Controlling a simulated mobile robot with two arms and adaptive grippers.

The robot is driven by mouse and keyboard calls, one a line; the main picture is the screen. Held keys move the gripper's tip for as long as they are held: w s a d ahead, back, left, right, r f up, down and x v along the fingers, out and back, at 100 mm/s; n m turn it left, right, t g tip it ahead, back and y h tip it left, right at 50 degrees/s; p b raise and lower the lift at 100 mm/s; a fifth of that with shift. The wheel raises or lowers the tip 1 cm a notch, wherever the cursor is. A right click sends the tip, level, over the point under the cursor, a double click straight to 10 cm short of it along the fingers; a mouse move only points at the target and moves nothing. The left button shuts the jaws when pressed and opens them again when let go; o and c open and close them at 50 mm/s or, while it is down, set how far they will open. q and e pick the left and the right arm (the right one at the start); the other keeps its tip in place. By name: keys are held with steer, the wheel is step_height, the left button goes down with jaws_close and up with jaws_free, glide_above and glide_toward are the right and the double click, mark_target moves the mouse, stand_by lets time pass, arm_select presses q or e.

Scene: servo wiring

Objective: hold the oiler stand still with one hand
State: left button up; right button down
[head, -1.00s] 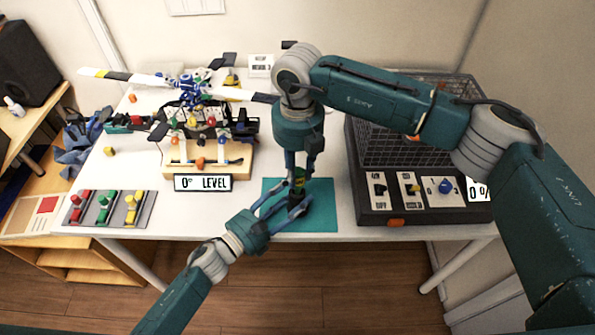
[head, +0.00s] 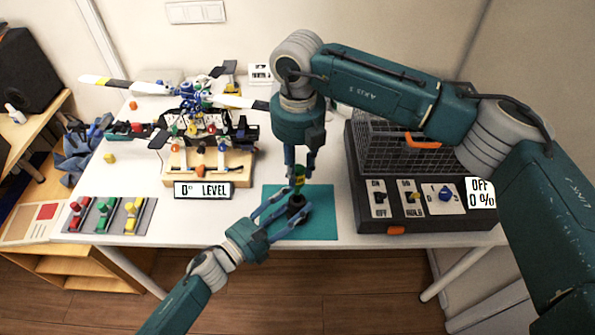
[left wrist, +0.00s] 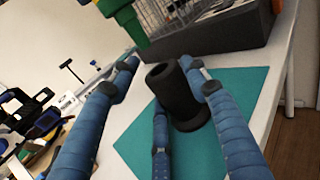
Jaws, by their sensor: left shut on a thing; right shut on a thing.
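The oiler stand (head: 297,213) is a black upright cup with a wider foot, standing on the teal mat (head: 322,226). My left gripper (head: 285,207) has its blue fingers shut around it. In the left wrist view the stand (left wrist: 165,85) stands between the fingers, its top opening empty. My right gripper (head: 300,165) points down from above, shut on a green and yellow oiler (head: 299,176). The oiler's green end (left wrist: 124,22) shows above the stand in the left wrist view, apart from it.
A black mesh cage box (head: 360,210) with knobs stands right of the mat. A drone on a wooden stand (head: 240,160) with a "0° LEVEL" sign (head: 203,190) is to the left. Red, green and yellow clamps (head: 103,215) lie at the front left.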

arm_select(q)
steer(key=shift+s+f, duration=0.2)
steer(key=shift+f, duration=0.2)
arm_select(e)
steer(key=shift+r, duration=0.3)
arm_select(q)
steer(key=o, duration=1.1)
steer(key=shift+c, duration=0.2)
steer(key=shift+o, duration=1)
steer(key=shift+w, duration=0.1)
steer(key=shift+r, duration=0.15)
steer(key=v, duration=1.2)
steer(key=shift+r, duration=0.1)
